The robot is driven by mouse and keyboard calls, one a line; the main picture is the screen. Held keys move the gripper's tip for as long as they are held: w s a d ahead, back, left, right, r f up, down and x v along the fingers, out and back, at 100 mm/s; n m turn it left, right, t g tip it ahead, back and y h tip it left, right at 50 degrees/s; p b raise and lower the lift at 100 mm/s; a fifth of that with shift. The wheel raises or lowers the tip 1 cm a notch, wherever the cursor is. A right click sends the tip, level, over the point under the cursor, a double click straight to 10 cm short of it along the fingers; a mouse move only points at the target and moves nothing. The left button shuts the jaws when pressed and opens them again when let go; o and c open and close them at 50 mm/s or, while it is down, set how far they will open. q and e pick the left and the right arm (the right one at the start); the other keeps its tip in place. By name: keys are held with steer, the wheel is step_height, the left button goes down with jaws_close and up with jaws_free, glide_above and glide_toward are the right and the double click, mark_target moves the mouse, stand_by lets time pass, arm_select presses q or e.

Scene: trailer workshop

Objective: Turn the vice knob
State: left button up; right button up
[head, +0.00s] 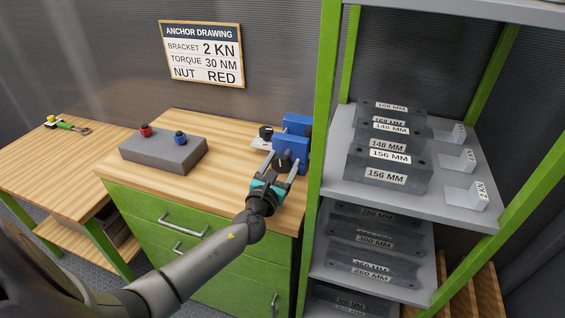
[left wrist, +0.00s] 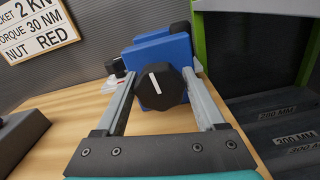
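The vice is blue and stands at the right end of the wooden bench top, its blue jaws (head: 297,124) showing in the head view and also in the left wrist view (left wrist: 165,48). Its black knob (left wrist: 160,87) has a white pointer line, tilted slightly left of upright; it also shows in the head view (head: 282,162). My right gripper is not in view.
A grey block (head: 163,152) with a red and a blue knob stands left on the bench. Right of the vice is a green-framed shelf (head: 325,110) with labelled grey brackets (head: 388,170). A sign (head: 201,53) hangs on the wall. The bench front middle is clear.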

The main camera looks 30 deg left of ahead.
arm_select(q)
steer(key=c, duration=1)
steer(key=shift+o, duration=0.2)
steer(key=shift+n, duration=0.4)
steer(key=n+b, duration=0.2)
steer(key=n, duration=0.1)
steer(key=shift+s+n, duration=0.1)
steer(key=shift+n, duration=0.3)
steer(key=n+b, duration=0.1)
steer(key=n, duration=0.4)
steer(key=shift+r+n, duration=0.15)
steer(key=shift+n, duration=0.15)
steer(key=n+b, duration=0.1)
steer(key=n, duration=0.3)
steer(key=shift+r, duration=0.15)
steer(key=shift+n, duration=2)
